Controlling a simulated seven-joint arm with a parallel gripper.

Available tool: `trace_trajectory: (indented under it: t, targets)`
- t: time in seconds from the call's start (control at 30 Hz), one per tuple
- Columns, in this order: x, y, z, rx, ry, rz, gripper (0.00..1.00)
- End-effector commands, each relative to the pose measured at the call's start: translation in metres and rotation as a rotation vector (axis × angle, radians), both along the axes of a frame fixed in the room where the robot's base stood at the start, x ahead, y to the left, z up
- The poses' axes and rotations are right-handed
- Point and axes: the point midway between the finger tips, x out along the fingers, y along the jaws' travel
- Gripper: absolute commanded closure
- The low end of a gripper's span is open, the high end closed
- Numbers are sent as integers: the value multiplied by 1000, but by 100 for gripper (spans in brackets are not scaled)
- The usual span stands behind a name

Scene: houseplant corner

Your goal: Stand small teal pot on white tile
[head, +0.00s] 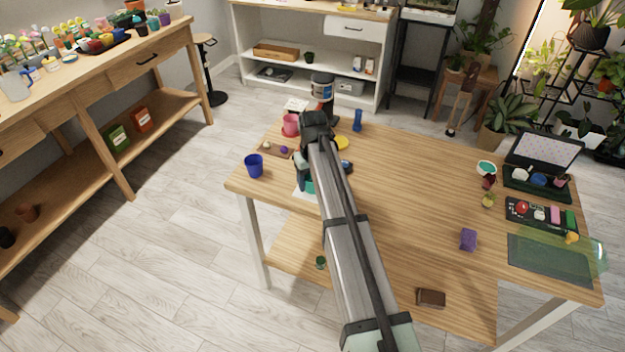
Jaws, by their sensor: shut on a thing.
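The small teal pot (309,187) shows only as a teal patch beside my arm, near the left part of the table. My gripper (303,170) points down there and is shut on it; the forearm hides most of the fingers and pot. The white tile (299,192) shows as a pale edge under and left of the pot. The pot is over the tile, but I cannot tell whether it touches it or is upright.
A blue pot (254,166) stands left of my gripper, and a pink pot (291,125) stands behind. A yellow saucer (341,143) and a blue bottle (357,120) are beyond my arm.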

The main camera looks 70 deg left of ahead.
Motion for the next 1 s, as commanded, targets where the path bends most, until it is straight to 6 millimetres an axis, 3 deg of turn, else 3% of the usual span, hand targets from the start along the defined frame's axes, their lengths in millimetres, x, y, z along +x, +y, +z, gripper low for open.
trace_trajectory:
  t: [0.3, 0.33, 0.57, 0.87, 1.0]
  targets:
    - [0, 0, -3, 0, 0, 0, 66]
    - [0, 0, -3, 0, 0, 0, 34]
    - [0, 0, -2, 0, 0, 0, 12]
    - [0, 0, -1, 0, 0, 0, 10]
    - [0, 0, 10, 1, 0, 0, 10]
